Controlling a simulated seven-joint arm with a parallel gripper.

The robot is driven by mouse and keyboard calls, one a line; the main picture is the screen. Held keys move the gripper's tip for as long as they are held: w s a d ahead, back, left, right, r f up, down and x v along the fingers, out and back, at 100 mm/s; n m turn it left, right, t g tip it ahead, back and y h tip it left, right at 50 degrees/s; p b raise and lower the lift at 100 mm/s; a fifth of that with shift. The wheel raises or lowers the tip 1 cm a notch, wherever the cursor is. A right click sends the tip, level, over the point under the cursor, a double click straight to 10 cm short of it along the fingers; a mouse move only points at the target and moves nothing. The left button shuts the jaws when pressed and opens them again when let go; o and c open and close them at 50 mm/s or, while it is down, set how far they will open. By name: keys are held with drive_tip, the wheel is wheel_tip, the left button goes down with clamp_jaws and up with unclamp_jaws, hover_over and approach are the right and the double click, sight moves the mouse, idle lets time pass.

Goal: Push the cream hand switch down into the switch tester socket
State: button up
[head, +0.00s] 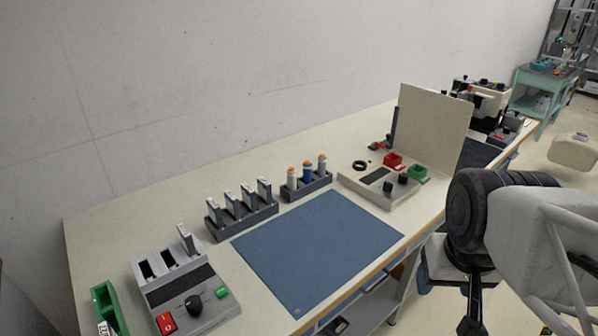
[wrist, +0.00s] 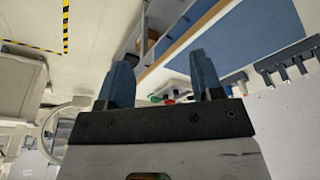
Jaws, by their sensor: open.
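Hand switches with orange tops stand upright in a dark rack (head: 308,188) behind the blue mat. The left one looks like the cream hand switch (head: 292,180), the middle one is blue (head: 307,173), and the right one is pale (head: 322,166). A cream console (head: 352,184) with a black ring, dark knobs and red and green parts stands right of the rack. It may be the switch tester; I cannot make out its socket for certain. My gripper (wrist: 161,82) is open and empty, with two blue fingers apart, off the bench's front right side and away from the switches.
A blue mat (head: 318,250) lies clear on the bench. A rack of several grey upright packs (head: 240,218) and a grey charger-like unit (head: 185,290) stand to the left. An upright cream panel (head: 435,125) rises behind the console. A green holder (head: 107,305) is at far left.

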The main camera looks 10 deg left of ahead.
drive_tip(key=w+a+r+n, duration=0.2)
drive_tip(key=w, duration=0.4)
drive_tip(key=w+a+r+n, duration=0.1)
drive_tip(key=w+a+r, duration=0.1)
drive_tip(key=w, duration=0.5)
drive_tip(key=n+g, duration=0.3)
drive_tip(key=n, duration=0.6)
hover_over(291, 168)
drive_tip(key=f, duration=1)
drive_tip(key=shift+s+d+f, duration=0.1)
drive_tip(key=shift+s+d, duration=0.1)
drive_tip(key=shift+d, duration=0.2)
drive_tip(key=shift+w+a+f, duration=0.25)
drive_tip(key=shift+a, duration=0.15)
drive_tip(key=shift+f, duration=1.3)
